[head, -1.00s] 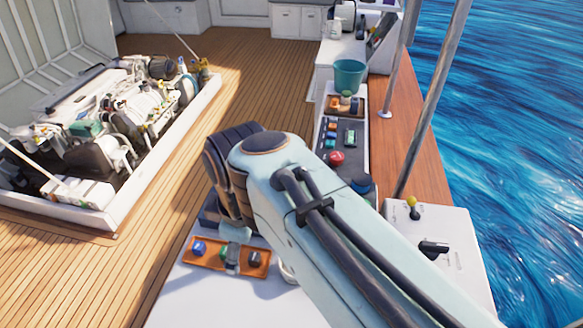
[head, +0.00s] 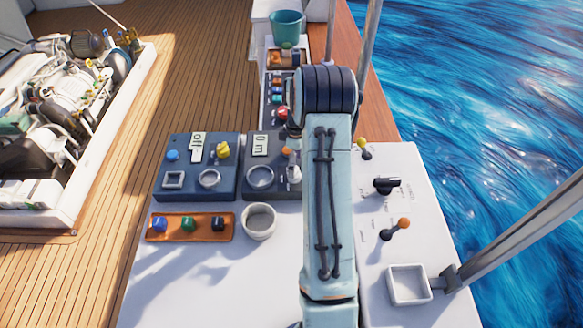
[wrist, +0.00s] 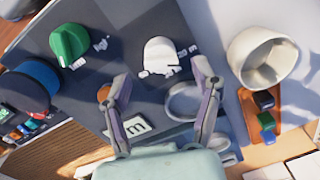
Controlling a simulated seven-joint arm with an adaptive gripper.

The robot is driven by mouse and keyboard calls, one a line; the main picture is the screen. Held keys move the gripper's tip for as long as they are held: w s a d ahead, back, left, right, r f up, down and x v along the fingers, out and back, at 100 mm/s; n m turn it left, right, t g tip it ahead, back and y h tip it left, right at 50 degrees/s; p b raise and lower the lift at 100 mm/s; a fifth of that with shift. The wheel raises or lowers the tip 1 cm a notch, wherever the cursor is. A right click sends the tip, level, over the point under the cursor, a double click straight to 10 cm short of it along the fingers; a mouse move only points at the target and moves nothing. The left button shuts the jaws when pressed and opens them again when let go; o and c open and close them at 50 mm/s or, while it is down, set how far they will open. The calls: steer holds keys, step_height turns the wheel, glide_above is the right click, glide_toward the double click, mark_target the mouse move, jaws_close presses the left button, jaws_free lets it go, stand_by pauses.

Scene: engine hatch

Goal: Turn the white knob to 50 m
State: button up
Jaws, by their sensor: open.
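The white knob (wrist: 160,55) stands on a dark panel in the wrist view, with white scale marks beside its lower edge. My gripper (wrist: 162,78) is open and empty; its two fingers point toward the knob, one tip on each side of it just below, with no clear contact. A small display (wrist: 127,128) shows an "m" in the wrist view. In the head view the same display (head: 260,146) reads "0 m". My arm covers the gripper and part of that panel in the head view.
A green knob (wrist: 70,43) and an orange knob (wrist: 103,92) are near the white knob. A ring-shaped recess (wrist: 185,102) lies beside the right finger. A white cup (head: 260,222) and an orange tray (head: 203,228) with coloured knobs are on the console's near side.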

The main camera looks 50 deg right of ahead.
steer(key=shift+a+f, duration=0.1)
steer(key=shift+f, duration=1.7)
steer(key=c, duration=1.1)
steer(key=shift+m, duration=0.3)
steer(key=m, duration=0.5)
steer(key=shift+m, duration=0.3)
steer(key=m, duration=0.5)
steer(key=shift+t, duration=0.3)
steer(key=m, duration=0.5)
steer(key=shift+s+m, duration=0.15)
steer(key=shift+m, duration=0.25)
steer(key=m, duration=0.6)
steer(key=shift+h, duration=0.3)
steer(key=shift+s, duration=0.1)
